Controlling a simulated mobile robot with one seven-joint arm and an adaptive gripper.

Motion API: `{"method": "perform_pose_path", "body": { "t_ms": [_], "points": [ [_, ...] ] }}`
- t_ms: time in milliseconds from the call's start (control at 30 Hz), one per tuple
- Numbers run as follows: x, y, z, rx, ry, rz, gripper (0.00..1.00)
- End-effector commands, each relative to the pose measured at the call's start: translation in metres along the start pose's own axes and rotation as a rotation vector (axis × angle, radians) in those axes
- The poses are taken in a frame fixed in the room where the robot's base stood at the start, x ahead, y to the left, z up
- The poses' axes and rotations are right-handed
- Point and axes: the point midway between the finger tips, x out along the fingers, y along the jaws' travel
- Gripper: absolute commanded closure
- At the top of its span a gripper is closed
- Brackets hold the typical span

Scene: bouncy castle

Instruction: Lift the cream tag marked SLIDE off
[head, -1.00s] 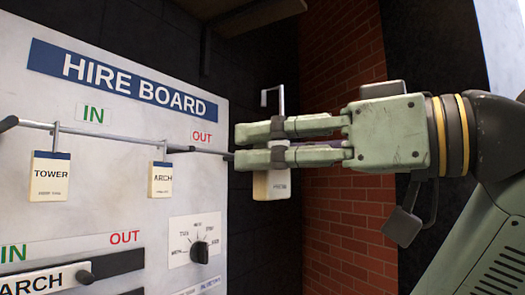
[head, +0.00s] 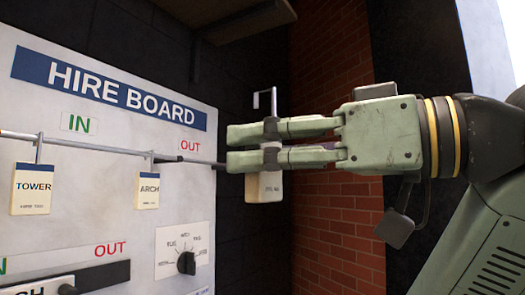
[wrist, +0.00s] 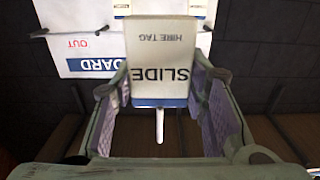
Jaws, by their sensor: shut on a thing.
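The cream SLIDE tag (head: 264,187) hangs below my gripper in the head view, with its bent metal hook (head: 265,98) rising above the fingers. My gripper (head: 232,148) is shut on this tag. In the wrist view the tag (wrist: 160,50) sits between the two fingers (wrist: 165,88), its SLIDE lettering upside down and its blue band towards me. The rail (head: 100,147) runs along the board and ends close to my fingertips. The hook stands above the rail's height and looks clear of it, though the fingers partly hide this area.
The TOWER tag (head: 31,188) and ARCH tag (head: 147,190) hang on the rail at left. The white hire board (head: 120,235) carries a black dial (head: 186,262). A brick wall (head: 340,215) stands behind my gripper, and a dark shelf (head: 245,22) juts out above.

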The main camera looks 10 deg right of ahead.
Motion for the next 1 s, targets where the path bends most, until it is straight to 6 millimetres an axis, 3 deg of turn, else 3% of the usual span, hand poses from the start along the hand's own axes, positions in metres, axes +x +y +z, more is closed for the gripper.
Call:
{"method": "perform_pose_path", "body": {
  "t_ms": [700, 1000],
  "points": [
    [-0.073, 0.001, 0.000, 0.001, 0.000, 0.003, 0.83],
    [-0.083, 0.000, 0.000, 0.000, 0.000, 0.000, 0.83]
  ]
}}
